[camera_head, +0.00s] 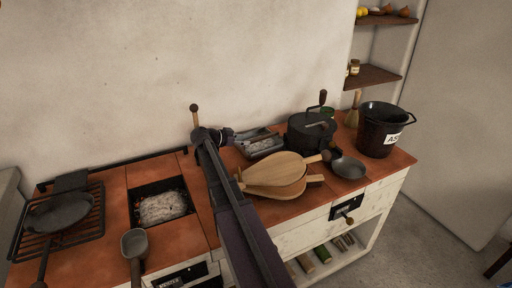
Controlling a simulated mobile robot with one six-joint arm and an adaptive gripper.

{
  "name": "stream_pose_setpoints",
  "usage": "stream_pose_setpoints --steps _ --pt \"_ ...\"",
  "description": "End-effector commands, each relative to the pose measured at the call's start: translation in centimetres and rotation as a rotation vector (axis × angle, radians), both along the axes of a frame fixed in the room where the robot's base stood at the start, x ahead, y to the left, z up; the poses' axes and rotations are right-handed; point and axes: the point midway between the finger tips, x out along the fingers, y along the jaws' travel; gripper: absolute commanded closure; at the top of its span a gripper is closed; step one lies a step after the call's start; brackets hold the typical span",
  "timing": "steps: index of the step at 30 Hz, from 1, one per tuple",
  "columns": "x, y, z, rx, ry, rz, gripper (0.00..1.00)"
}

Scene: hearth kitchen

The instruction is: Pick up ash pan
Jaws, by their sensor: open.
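What looks like the ash pan, a grey metal rectangular tray (262,146) with pale, greyish contents, sits on the red-brown counter (225,162) against the wall. Its left end lies close to my gripper (226,135), and the wooden boards overlap the view of its front. My arm reaches up from the bottom of the picture, and my gripper is at its far end, just left of the tray. The gripper is small and dark here, open, with nothing seen in it. I cannot tell whether it touches the tray.
A black lidded pot (311,132) with a crank, a small dark pan (348,167) and a labelled black bucket (381,130) stand to the right. An ash-filled opening (162,206), scoop (135,243) and skillet (58,212) are left.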

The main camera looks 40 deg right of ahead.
Motion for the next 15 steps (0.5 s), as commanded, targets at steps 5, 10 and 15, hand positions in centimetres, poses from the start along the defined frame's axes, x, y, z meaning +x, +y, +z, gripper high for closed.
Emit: stream_pose_setpoints --steps 5,10,15 --pt "0.0 -0.1 0.0 0.000 0.000 0.000 0.37" --pt "0.0 -0.2 0.0 0.000 0.000 -0.001 0.37" --pt "0.0 -1.3 -0.4 0.000 0.000 -0.002 0.37"
